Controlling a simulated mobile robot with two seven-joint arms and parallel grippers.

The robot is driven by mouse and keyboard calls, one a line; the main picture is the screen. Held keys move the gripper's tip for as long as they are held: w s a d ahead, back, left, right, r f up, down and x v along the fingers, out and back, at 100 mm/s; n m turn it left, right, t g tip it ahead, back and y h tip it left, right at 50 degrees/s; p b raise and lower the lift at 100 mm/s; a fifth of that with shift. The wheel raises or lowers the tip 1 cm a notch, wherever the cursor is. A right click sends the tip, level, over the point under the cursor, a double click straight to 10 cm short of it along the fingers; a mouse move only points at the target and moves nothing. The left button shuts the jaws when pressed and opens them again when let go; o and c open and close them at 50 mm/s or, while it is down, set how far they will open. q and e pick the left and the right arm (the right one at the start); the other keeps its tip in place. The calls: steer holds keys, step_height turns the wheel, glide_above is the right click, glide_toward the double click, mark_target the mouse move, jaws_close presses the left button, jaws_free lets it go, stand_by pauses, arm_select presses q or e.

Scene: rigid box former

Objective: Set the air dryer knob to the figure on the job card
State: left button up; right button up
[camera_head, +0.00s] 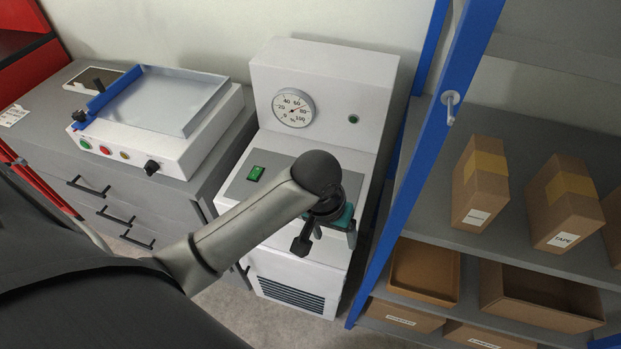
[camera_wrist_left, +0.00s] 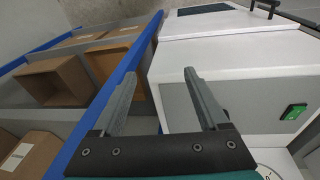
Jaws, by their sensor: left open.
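The white machine (camera_head: 325,75) in the middle carries a round dial (camera_head: 293,108) numbered up to 100 with a thin pointer; its exact reading is too small to tell. Part of a round white scale (camera_wrist_left: 272,162) shows at the wrist view's bottom edge. I cannot make out a separate knob on this machine; my arm hides part of its panel. A small white card (camera_head: 13,115) lies on the left cabinet, its print unreadable. My left gripper (camera_head: 336,231) is open and empty over the machine's front right; its two fingers (camera_wrist_left: 163,74) stand apart. My right gripper is out of view.
A green switch (camera_head: 255,173) is on the grey panel. At left, a tray machine (camera_head: 165,120) has coloured buttons and a black knob (camera_head: 152,167). A blue rack post (camera_head: 425,150) stands close right of my gripper, with cartons (camera_head: 480,190) on the shelves beyond.

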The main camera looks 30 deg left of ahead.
arm_select(q)
steer(key=w+a+r+n+g+y, duration=0.1)
steer(key=w+a+r+n+g, duration=0.1)
steer(key=w+a+r+n, duration=0.95)
steer(key=shift+m, duration=0.95)
steer(key=f+b, duration=0.1)
steer(key=f, duration=0.4)
steer(key=a+f+b, duration=0.1)
steer(key=f+b, duration=0.1)
steer(key=f, duration=0.3)
steer(key=f+b, duration=0.1)
steer(key=f, duration=0.4)
steer(key=shift+w+a+f, duration=0.2)
steer(key=shift+w, duration=0.15)
steer(key=shift+c, duration=0.2)
jaws_close()
